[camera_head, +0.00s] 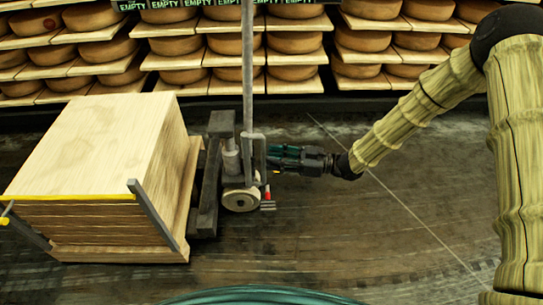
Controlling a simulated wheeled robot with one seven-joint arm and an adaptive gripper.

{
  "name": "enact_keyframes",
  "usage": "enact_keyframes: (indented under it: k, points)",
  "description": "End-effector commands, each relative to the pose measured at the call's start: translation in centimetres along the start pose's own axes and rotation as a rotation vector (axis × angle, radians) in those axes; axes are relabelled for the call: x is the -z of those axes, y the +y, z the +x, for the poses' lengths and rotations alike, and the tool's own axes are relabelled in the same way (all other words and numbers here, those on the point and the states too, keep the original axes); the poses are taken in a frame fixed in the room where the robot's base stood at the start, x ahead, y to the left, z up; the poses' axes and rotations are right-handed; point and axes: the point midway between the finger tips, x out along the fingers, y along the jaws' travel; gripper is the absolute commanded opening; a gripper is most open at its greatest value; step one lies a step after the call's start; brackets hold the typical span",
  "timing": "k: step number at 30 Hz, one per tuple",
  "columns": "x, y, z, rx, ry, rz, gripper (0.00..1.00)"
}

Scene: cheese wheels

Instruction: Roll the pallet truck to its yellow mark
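The pallet truck (229,160) stands left of centre on the dark floor, with a grey mast, an upright handle post (247,60) and a pale wheel (240,200). A large pale wooden load (95,145) sits on its left side. My gripper (276,158) reaches in from the right, its dark fingers pointing left at the truck's post and bracket. Whether the fingers touch or hold the truck is too small to tell. A yellow strip (70,197) runs along the load's near upper edge. I see no clear yellow mark on the floor.
Shelves of cheese wheels (295,42) line the back, with several green "EMPTY" labels. A thin pale line (395,197) crosses the floor diagonally at right. The floor (330,230) right of the truck is mostly clear. A small red-tipped part (267,192) shows by the wheel.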

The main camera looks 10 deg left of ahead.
Motion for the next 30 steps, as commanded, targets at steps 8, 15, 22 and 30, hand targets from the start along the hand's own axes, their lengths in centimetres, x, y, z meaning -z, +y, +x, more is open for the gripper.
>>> enact_keyframes:
  k: [8,15,22,30]
  points:
    - [0.0,0.1,-5.1,-0.003,0.000,-0.001,0.35]
    - [0.1,0.2,-8.8,-0.003,0.001,-0.002,0.35]
    - [0.1,0.2,-10.3,-0.003,0.001,-0.001,0.35]
    - [0.1,0.2,-10.5,-0.003,0.002,-0.001,0.35]
